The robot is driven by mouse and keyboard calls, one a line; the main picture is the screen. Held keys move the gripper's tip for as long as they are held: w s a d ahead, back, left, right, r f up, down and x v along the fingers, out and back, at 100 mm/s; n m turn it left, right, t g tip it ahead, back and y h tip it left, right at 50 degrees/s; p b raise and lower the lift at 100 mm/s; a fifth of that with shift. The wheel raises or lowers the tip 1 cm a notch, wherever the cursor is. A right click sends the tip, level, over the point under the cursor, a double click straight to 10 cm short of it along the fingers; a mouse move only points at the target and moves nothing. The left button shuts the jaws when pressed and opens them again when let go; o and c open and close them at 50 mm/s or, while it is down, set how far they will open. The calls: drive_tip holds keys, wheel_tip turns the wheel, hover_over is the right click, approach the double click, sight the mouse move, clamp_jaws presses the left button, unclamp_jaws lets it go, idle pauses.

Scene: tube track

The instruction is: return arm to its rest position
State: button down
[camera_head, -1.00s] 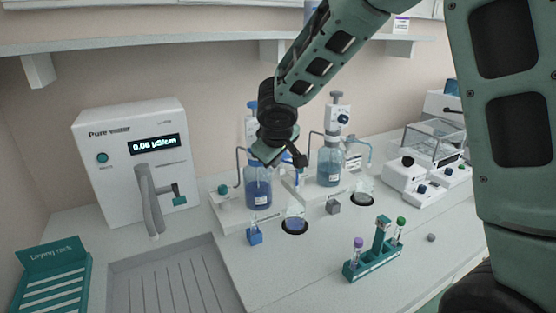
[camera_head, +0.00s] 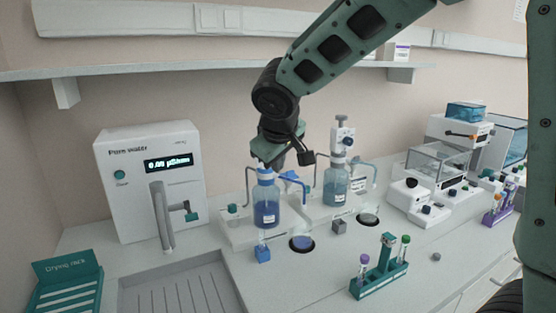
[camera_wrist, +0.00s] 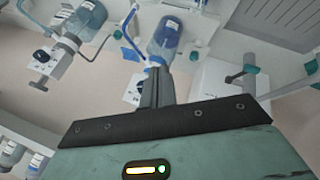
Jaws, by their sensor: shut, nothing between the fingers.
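My arm reaches in from the upper right of the head view. My gripper (camera_head: 266,165) is at its lower end, just in front of the top of the left blue-liquid bottle (camera_head: 266,207); its fingers are hard to make out there. In the wrist view the dark fingers (camera_wrist: 156,88) are together with nothing between them. They point toward the blue bottle (camera_wrist: 172,42), which shows beyond them. I cannot tell whether the gripper touches the bottle top.
A second dispenser bottle (camera_head: 336,186) stands to the right. A white water unit (camera_head: 122,200), sink (camera_head: 180,290) and drying rack (camera_head: 66,283) are at left. A teal tube rack (camera_head: 380,281) is in front. A wall shelf (camera_head: 180,67) runs behind the arm. Balances (camera_head: 425,192) stand right.

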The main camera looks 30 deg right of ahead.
drive_tip(key=s+a+f+n+g+y, duration=0.1)
drive_tip(key=s+a+f+g, duration=0.1)
drive_tip(key=s, duration=0.8)
drive_tip(key=s+a+f+n+g+y, duration=0.1)
drive_tip(key=s+a+f, duration=0.4)
drive_tip(key=s, duration=0.5)
drive_tip(key=s+a+f+n+g+y, duration=0.1)
drive_tip(key=s+a+f+g, duration=0.2)
drive_tip(key=s+a, duration=0.3)
drive_tip(key=s, duration=0.3)
drive_tip(key=shift+s+a+f+n, duration=0.2)
drive_tip(key=shift+s+a+n, duration=0.2)
